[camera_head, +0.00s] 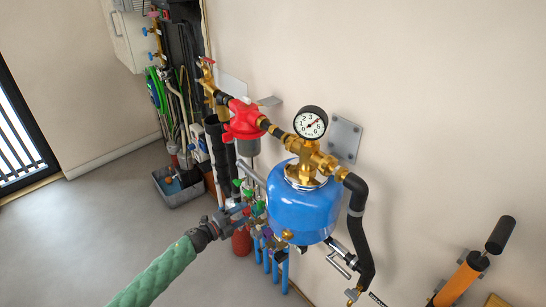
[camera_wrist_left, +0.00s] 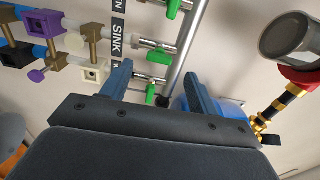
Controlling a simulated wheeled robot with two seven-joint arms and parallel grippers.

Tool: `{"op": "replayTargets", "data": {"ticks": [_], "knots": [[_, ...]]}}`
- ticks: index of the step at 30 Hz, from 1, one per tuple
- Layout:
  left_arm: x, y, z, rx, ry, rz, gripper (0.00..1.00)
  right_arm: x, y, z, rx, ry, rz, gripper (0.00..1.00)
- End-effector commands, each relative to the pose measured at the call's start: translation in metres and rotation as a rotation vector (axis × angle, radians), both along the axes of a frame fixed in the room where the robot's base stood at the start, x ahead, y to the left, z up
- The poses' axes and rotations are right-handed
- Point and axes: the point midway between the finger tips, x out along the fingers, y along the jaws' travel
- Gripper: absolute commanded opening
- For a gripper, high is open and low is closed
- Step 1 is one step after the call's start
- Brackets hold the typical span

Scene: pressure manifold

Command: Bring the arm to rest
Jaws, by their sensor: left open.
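My left arm, in a green sleeve, comes in from the lower left of the head view. Its gripper (camera_head: 238,210) is at the valve manifold (camera_head: 258,212), left of the blue tank (camera_head: 303,208). In the left wrist view the two blue fingers (camera_wrist_left: 155,82) stand apart with nothing visibly held between them. Green valve handles (camera_wrist_left: 159,57) on silver pipes lie just beyond the fingertips, beside a label strip (camera_wrist_left: 117,40) reading "SINK". I cannot tell whether a finger touches a valve. My right gripper is not in view.
A pressure gauge (camera_head: 310,123) and red valve body (camera_head: 243,119) sit above the manifold. A black hose (camera_head: 357,220) hangs right of the tank. An orange cylinder with a black handle (camera_head: 462,277) stands lower right. The floor (camera_head: 115,225) at left is clear.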

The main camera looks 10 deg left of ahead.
Motion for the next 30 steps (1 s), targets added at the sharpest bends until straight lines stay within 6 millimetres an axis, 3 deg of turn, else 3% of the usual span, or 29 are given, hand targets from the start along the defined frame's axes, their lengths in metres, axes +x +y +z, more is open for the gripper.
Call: {"op": "replayTargets", "data": {"ticks": [7, 12, 19, 25, 30], "knots": [[0.010, 0.014, -0.004, -0.013, 0.037, 0.089, 0.60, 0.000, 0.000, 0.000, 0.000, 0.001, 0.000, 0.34], [0.028, 0.051, -0.011, -0.056, 0.116, 0.319, 0.60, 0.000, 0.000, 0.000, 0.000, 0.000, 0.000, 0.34], [0.037, 0.089, 0.009, -0.180, 0.220, 0.637, 0.60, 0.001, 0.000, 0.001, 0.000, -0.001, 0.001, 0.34], [0.026, 0.102, 0.034, -0.321, 0.334, 0.879, 0.60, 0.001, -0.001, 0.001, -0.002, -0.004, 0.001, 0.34], [-0.004, 0.091, 0.045, -0.451, 0.480, 1.054, 0.60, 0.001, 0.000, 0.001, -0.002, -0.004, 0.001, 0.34]]}}
